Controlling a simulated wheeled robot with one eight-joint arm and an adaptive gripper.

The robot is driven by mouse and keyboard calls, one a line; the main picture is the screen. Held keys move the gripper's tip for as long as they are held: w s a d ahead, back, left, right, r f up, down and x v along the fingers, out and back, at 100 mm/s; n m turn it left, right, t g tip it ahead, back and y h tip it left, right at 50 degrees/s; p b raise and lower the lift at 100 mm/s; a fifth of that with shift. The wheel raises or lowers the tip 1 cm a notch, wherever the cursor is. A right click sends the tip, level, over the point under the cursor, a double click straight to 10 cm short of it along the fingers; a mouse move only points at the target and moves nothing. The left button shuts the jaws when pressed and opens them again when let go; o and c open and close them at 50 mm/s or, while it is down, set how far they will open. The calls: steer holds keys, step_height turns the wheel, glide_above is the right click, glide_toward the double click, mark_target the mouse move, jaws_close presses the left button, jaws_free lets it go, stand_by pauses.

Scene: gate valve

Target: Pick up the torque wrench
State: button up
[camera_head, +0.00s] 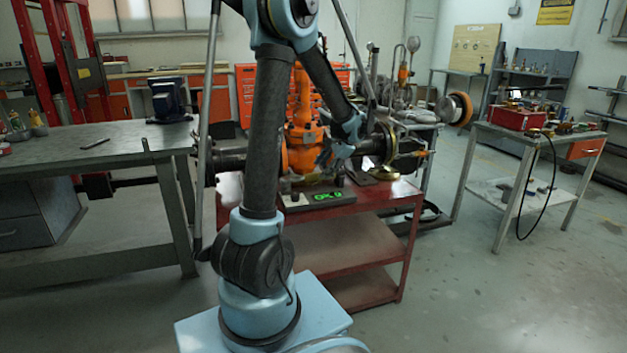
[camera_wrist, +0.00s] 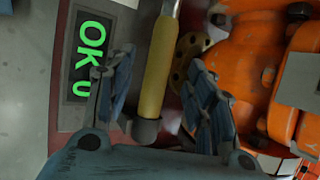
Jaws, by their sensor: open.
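The torque wrench (camera_wrist: 158,80) shows in the wrist view as a yellow handle with a grey end cap and a metal shaft running up out of the frame. My gripper (camera_wrist: 159,62) is open, with one finger on each side of the handle. A gap shows between the handle and each finger; how far the handle lies beyond the fingertips I cannot tell. In the head view, my gripper (camera_head: 338,156) is low in front of the orange gate valve (camera_head: 303,135), above the red cart (camera_head: 350,208). I cannot make out the wrench clearly there.
A dark display with green characters (camera_wrist: 93,45) lies just left of the gripper; it also shows on the cart (camera_head: 327,197). The orange valve body (camera_wrist: 250,65) is close on the right. A grey workbench (camera_head: 90,145) stands left, another table (camera_head: 540,130) right.

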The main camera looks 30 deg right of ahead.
mark_target(318, 174)
steer(key=shift+x, duration=3.25)
steer(key=shift+a, duration=0.1)
jaws_close()
